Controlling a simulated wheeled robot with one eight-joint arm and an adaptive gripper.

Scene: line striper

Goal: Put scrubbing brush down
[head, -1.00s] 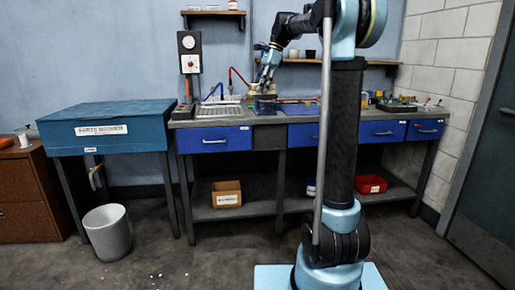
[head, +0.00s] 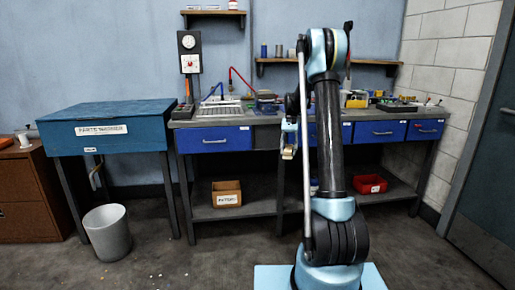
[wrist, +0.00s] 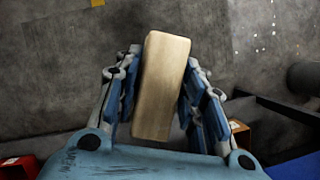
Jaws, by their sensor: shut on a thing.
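The scrubbing brush (wrist: 162,88) shows in the wrist view as a pale wooden block, slightly tilted; its bristles are not visible. My gripper (wrist: 164,58) is shut on it, with a blue finger along each long side. In the head view my gripper (head: 289,147) hangs in front of the workbench, below the worktop, with the tan brush (head: 288,153) at its lower end. Bare floor lies beyond the brush in the wrist view.
A grey waste bin (head: 107,234) stands left on open floor.

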